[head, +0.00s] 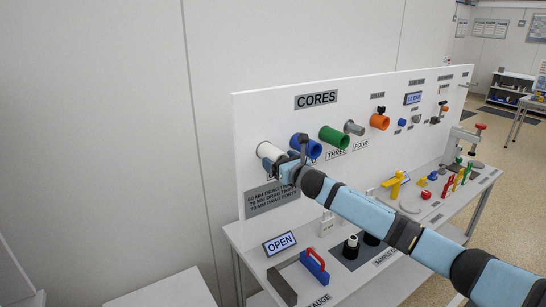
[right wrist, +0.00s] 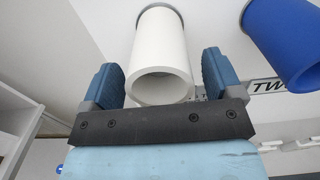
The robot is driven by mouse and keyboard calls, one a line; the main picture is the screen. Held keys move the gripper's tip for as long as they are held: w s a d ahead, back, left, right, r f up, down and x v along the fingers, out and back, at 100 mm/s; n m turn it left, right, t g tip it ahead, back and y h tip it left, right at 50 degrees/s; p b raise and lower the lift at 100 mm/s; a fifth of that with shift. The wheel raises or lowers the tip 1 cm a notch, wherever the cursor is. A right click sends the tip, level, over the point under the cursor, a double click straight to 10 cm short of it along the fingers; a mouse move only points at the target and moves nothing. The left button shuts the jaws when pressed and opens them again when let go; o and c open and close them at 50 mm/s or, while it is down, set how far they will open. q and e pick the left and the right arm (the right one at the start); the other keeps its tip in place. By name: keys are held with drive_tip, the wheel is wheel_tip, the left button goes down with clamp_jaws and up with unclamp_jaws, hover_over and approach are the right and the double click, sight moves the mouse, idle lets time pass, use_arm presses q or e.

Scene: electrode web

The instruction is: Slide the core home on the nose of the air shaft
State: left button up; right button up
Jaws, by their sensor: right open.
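A white hollow core (head: 268,152) sticks out of the upright white board at the left end of a row under the CORES sign. My right gripper (head: 291,168) is at this core. In the right wrist view, the white core (right wrist: 163,55) lies between the two blue fingers of my right gripper (right wrist: 161,80), with a gap on each side. The gripper is open. The core's open end faces the camera. I cannot tell for certain which part is the nose of the air shaft. My left gripper is not in view.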

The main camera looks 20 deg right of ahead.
drive_tip(key=c, duration=1)
drive_tip(key=shift+s+d+p, duration=0.15)
drive_tip(key=shift+s+p, duration=0.2)
drive_tip(key=shift+s, duration=0.45)
drive_tip(key=shift+s+d+p, duration=0.15)
drive_tip(key=shift+s+p, duration=0.05)
drive_tip(key=shift+s, duration=1.05)
drive_tip(key=shift+s+d+p, duration=0.2)
drive_tip(key=shift+s, duration=1)
drive_tip(key=shift+s+d+p, duration=0.15)
drive_tip(key=shift+s+p, duration=0.05)
drive_tip(key=shift+s, duration=1.05)
